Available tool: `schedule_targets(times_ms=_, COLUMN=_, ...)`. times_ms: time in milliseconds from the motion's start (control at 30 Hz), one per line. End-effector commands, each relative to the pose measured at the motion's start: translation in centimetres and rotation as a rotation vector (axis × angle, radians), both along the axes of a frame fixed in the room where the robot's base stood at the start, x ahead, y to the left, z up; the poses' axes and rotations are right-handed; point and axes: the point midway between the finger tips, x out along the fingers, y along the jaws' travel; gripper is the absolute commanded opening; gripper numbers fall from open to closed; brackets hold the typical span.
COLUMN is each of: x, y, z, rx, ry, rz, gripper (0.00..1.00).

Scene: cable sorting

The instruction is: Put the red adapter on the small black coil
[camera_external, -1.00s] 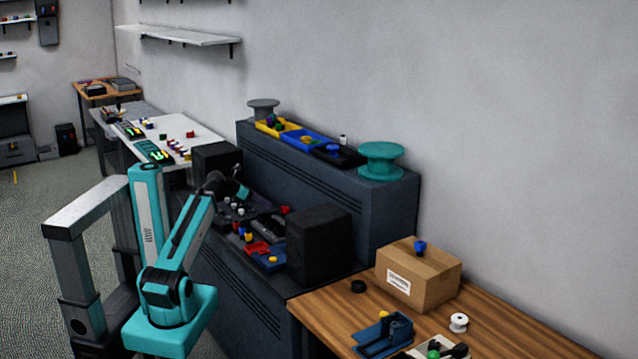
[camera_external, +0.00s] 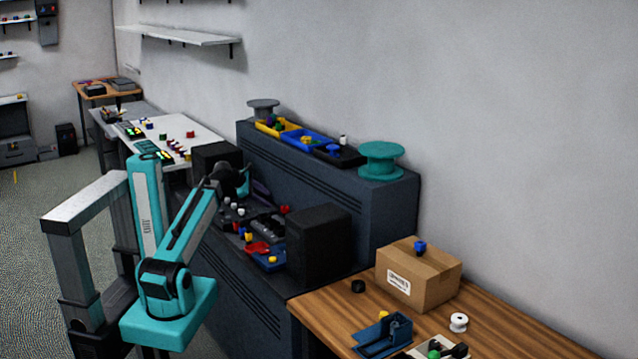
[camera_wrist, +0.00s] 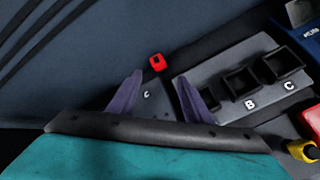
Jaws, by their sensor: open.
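In the wrist view a small red adapter (camera_wrist: 157,62) with a dark opening lies on the dark surface just beyond my fingertips. My gripper (camera_wrist: 160,80) is open and empty, its two purple fingers pointing towards the adapter, one on either side of its line. They do not appear to touch it. In the external view my gripper (camera_external: 254,187) is over the dark bench at the far end of my arm.
A grey block (camera_wrist: 230,82) with square sockets marked B and C is right of my fingers. A yellow piece (camera_wrist: 300,150) is at lower right. A black box (camera_external: 319,244) stands on the bench. A cardboard box (camera_external: 418,276) and white spool (camera_external: 459,322) are on the wooden table.

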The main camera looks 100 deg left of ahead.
Motion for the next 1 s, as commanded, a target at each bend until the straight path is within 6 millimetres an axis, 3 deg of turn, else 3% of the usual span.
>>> schedule_targets(times_ms=1000, x=1.9, y=1.9, z=2.8, rx=0.492, ry=0.743, rz=-0.994, gripper=0.45)
